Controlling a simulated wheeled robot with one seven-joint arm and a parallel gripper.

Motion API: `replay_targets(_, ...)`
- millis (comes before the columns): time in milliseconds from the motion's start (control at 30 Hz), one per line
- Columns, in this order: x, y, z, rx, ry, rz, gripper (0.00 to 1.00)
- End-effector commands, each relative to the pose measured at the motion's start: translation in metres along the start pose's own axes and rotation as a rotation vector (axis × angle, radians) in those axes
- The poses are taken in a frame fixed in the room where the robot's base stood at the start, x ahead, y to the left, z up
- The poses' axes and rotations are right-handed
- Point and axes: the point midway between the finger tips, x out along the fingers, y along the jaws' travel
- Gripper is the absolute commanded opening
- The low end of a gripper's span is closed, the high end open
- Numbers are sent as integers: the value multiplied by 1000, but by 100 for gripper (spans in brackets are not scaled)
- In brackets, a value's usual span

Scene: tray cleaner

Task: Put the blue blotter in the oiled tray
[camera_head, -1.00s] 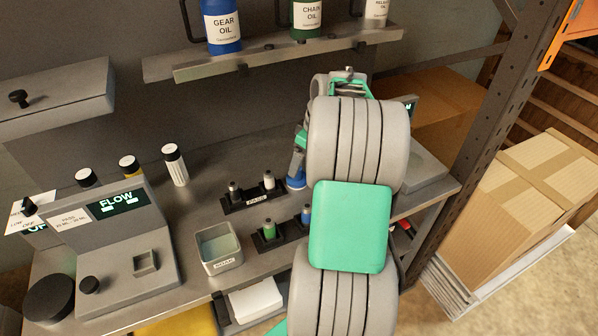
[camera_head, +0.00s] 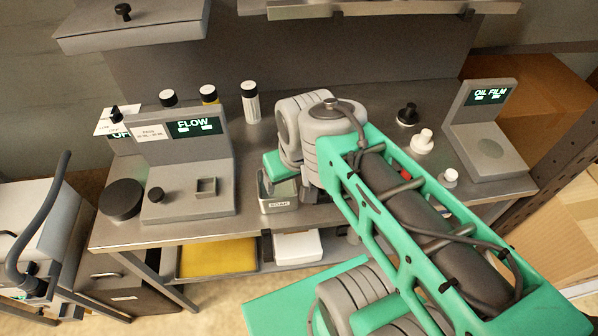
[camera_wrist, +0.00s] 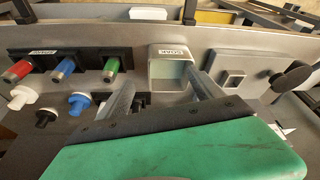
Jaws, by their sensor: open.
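I cannot tell whether this tray is the oiled one. The arm hides the blotter and the fingertips in the head view.
A black rack (camera_wrist: 42,53) holds red, blue and green vials. White pieces (camera_wrist: 22,95) stand near the blotter. The FLOW device (camera_head: 185,165) stands left of the SOAK tray. The OIL FILM device (camera_head: 482,130) stands at the bench's right end.

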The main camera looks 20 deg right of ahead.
Motion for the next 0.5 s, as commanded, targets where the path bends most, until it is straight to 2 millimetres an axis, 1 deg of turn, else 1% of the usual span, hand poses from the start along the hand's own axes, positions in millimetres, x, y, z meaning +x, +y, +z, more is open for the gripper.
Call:
replay_targets(33, 0, -1, 2, 3, 1, 1, 71)
replay_targets(133, 0, 4, -4, 75, -3, 1, 63)
replay_targets(167, 0, 7, -9, 129, -7, 0, 60)
replay_targets(233, 0, 20, -24, 323, -16, -2, 55)
replay_targets(267, 1, 28, -33, 434, -21, -4, 54)
replay_targets(300, 3, 42, -45, 602, -28, -8, 54)
replay_targets(367, 7, 67, -63, 880, -37, -14, 54)
replay_targets(400, 11, 86, -73, 1068, -45, -19, 54)
replay_targets(467, 17, 116, -86, 1349, -55, -28, 54)
replay_targets(500, 22, 138, -93, 1536, -63, -35, 54)
